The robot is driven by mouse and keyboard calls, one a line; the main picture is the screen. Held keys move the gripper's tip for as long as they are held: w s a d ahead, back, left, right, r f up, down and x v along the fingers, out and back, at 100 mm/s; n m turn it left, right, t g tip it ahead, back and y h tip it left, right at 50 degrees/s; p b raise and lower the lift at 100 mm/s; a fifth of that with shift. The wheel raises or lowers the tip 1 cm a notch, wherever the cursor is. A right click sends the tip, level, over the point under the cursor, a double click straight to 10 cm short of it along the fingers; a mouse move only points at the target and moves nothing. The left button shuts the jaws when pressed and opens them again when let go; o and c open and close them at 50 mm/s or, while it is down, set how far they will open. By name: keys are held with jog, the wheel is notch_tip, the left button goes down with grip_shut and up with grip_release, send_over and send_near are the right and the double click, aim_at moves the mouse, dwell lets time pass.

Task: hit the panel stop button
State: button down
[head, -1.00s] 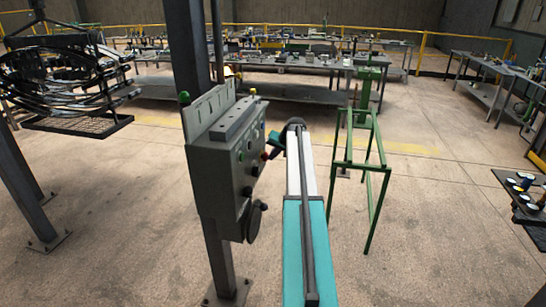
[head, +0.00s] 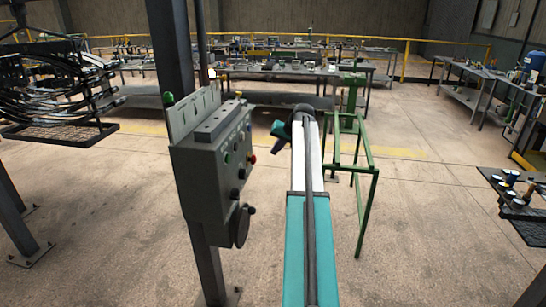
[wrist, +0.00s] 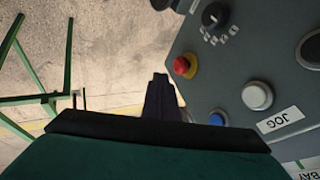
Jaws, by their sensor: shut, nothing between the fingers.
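The grey control panel (head: 205,195) stands on a dark post, its button face turned right. The red stop button (head: 252,159) is on that face. In the wrist view the stop button (wrist: 182,66) is a red mushroom head on a yellow base, just above and right of my fingertips. My gripper (head: 275,150) is to the right of the panel in the head view, with a gap between them. In the wrist view my gripper (wrist: 160,78) shows as narrow dark fingers, shut and empty, not touching the button.
The wrist view shows a black knob (wrist: 215,14), a white button (wrist: 257,96) and a JOG label (wrist: 282,120) on the panel. A green frame (head: 362,170) stands right of my arm. Open floor lies at right.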

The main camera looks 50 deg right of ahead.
jog(key=shift+s+r, duration=0.45)
jog(key=shift+r, duration=0.15)
dwell(0.3)
